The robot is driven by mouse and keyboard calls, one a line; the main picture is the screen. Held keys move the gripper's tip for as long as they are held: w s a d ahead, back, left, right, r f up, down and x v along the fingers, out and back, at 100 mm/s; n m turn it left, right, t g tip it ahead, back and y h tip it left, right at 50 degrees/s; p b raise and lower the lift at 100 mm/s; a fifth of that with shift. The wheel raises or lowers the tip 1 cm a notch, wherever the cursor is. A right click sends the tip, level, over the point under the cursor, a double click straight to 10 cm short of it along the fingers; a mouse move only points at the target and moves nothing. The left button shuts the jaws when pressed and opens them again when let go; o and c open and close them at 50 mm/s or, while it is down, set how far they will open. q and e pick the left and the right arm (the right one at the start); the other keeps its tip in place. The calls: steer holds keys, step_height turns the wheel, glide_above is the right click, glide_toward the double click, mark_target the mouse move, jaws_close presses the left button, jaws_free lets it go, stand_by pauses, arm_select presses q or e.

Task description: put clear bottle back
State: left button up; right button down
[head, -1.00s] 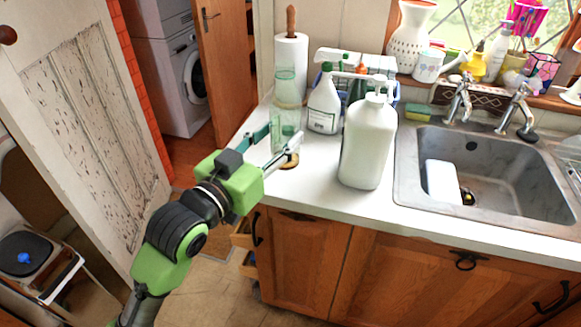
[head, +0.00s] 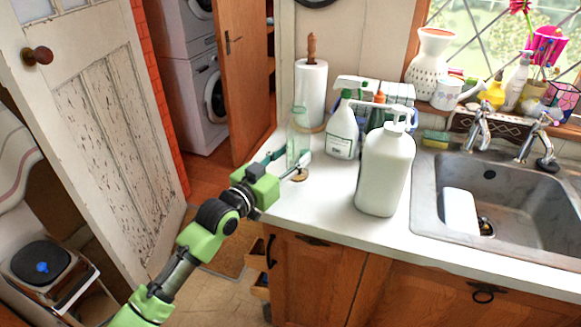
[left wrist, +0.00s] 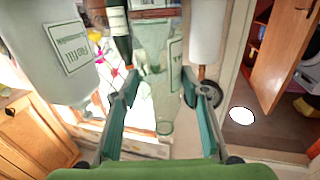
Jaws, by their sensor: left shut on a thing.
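The clear bottle (head: 298,132) is a pale green, see-through bottle at the left end of the white counter, in front of the paper towel roll. My left gripper (head: 287,162) is shut around its lower part, one finger on each side. In the left wrist view the clear bottle (left wrist: 155,95) fills the space between the two green-lined fingers. It looks upright in the head view. I cannot tell whether its base touches the counter. My right gripper is not in view.
A white spray bottle (head: 342,132) and a large white pump bottle (head: 385,170) stand to the right. The paper towel roll (head: 312,92) is behind. A small round brown disc (head: 300,175) lies near the counter's front. The sink (head: 520,195) is at the right.

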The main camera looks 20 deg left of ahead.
mark_target(289, 168)
arm_select(q)
steer(key=shift+w+f, duration=0.15)
steer(key=shift+f, duration=0.05)
steer(key=f, duration=0.3)
steer(key=shift+w+a+f+p, duration=0.15)
steer(key=shift+a+f+p, duration=0.1)
steer(key=shift+p, duration=0.1)
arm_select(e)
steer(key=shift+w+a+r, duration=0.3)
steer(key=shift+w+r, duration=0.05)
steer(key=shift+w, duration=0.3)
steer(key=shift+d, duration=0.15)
arm_select(q)
steer(key=shift+f, duration=0.15)
steer(key=o, duration=1.1)
steer(key=shift+o, duration=0.2)
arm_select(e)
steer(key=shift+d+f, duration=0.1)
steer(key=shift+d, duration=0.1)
